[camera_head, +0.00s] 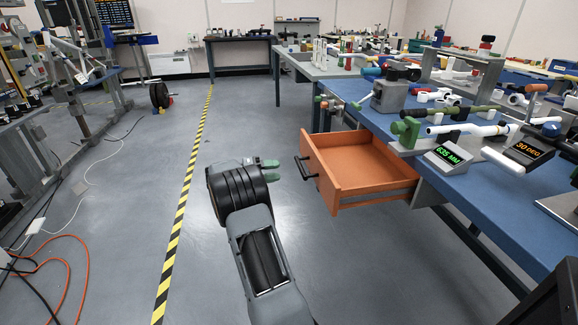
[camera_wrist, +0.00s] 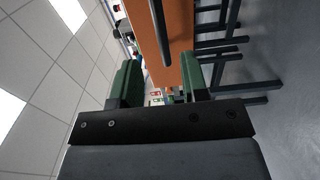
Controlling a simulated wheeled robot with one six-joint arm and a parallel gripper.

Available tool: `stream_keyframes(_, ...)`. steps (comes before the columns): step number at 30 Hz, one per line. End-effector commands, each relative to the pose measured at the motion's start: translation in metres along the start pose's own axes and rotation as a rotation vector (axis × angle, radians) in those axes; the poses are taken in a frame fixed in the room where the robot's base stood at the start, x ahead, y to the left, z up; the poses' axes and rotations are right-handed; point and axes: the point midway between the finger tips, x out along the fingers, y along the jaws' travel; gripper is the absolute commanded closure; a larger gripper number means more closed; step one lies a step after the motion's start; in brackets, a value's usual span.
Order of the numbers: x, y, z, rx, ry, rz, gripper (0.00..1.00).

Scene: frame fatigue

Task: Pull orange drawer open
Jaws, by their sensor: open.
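The orange drawer (camera_head: 350,170) stands pulled out from under the blue-topped workbench (camera_head: 428,120), and its inside looks empty. Its black bar handle (camera_head: 306,168) is on the front panel. My gripper (camera_head: 277,170) is just left of the handle, with its green fingers pointing at it and a small gap between. In the wrist view my gripper (camera_wrist: 157,68) has its two green fingers apart with nothing between them. The dark handle (camera_wrist: 160,35) runs across the orange drawer front (camera_wrist: 178,40) ahead of the fingers.
Tools and tubes crowd the bench top, with two displays (camera_head: 447,157) near its edge. A yellow-black floor stripe (camera_head: 185,190) runs left of my arm. Cables, including an orange one (camera_head: 65,265), lie at far left. The floor around the drawer front is clear.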

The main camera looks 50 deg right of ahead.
Motion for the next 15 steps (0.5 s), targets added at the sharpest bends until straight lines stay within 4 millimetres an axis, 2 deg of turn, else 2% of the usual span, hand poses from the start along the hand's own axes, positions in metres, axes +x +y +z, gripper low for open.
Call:
stream_keyframes(1, -0.01, 0.002, -0.001, -0.001, 0.004, 0.0, 0.59)
stream_keyframes(6, -0.032, 0.001, 0.0, 0.0, 0.002, 0.0, 0.59)
stream_keyframes(15, -0.047, 0.0, 0.0, 0.0, 0.001, 0.0, 0.59)
